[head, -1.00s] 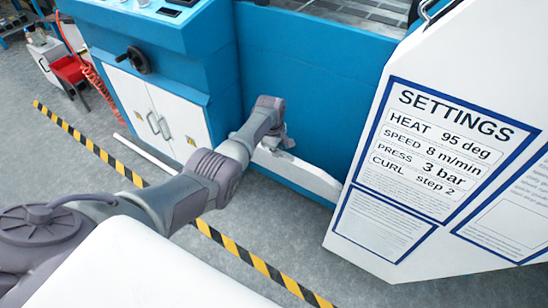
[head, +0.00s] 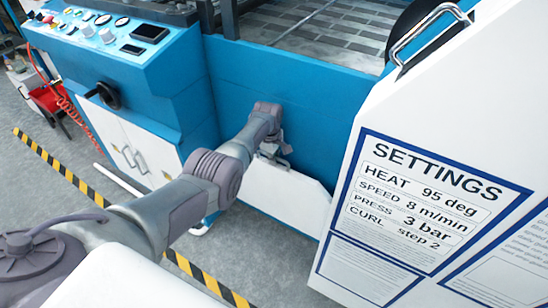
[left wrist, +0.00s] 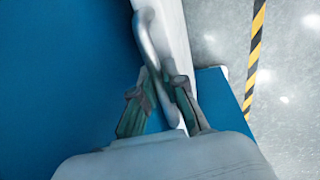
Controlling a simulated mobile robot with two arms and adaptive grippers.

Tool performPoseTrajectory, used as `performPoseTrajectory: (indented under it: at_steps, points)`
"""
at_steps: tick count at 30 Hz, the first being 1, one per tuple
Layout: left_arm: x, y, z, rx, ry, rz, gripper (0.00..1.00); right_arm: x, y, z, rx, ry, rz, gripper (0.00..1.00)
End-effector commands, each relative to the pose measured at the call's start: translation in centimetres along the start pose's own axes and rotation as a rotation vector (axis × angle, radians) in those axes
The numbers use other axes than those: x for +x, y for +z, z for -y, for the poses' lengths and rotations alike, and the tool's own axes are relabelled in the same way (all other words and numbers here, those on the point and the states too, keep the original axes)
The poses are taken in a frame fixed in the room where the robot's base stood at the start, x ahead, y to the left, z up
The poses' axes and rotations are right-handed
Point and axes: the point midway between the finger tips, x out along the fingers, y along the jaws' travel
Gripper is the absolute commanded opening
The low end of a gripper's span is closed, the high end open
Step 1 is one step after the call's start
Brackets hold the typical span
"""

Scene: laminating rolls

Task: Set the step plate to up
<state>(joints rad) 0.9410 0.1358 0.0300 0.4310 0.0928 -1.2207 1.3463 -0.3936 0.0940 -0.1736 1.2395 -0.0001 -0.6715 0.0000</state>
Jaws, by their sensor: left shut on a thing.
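The step plate (head: 285,197) is a white panel low on the blue front of the machine in the head view. Its face shows broadly and it stands steeply, close to the blue front; I cannot tell whether it is fully upright. My left gripper (head: 274,152) is at its top edge. In the left wrist view, the left gripper (left wrist: 160,100) is shut on the grey bar handle (left wrist: 145,32) of the plate, which passes between the fingers. The plate's white edge (left wrist: 176,45) runs beside the handle. My right gripper is not in view.
A white panel with a SETTINGS sheet (head: 425,205) stands close on the right, with a metal handle (head: 432,30) on top. A blue console (head: 110,50) with a black handwheel (head: 103,95) and white cabinet doors stands left. Yellow-black tape (head: 60,168) marks the grey floor.

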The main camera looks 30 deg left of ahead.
Motion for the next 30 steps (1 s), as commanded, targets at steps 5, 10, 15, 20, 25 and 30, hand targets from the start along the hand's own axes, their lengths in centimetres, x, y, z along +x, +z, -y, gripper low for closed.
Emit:
performPoseTrajectory:
  at_steps: [5,10,15,20,25,30]
  points:
    - [0.1,0.0,0.1,-0.001,-0.003,0.001,0.0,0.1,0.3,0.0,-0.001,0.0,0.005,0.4]
    - [0.1,0.0,0.2,-0.001,-0.004,0.001,0.0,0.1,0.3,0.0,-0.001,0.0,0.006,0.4]
    - [0.1,0.0,0.2,-0.001,-0.004,0.001,0.37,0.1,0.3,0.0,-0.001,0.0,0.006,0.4]
    - [0.1,0.0,0.1,-0.001,-0.004,0.001,0.37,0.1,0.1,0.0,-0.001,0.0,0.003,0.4]
    - [0.0,0.0,0.1,-0.001,-0.003,0.0,0.37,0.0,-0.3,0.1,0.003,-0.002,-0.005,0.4]
    - [-1.0,0.0,-0.1,0.0,0.0,0.0,0.37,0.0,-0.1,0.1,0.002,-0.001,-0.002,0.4]
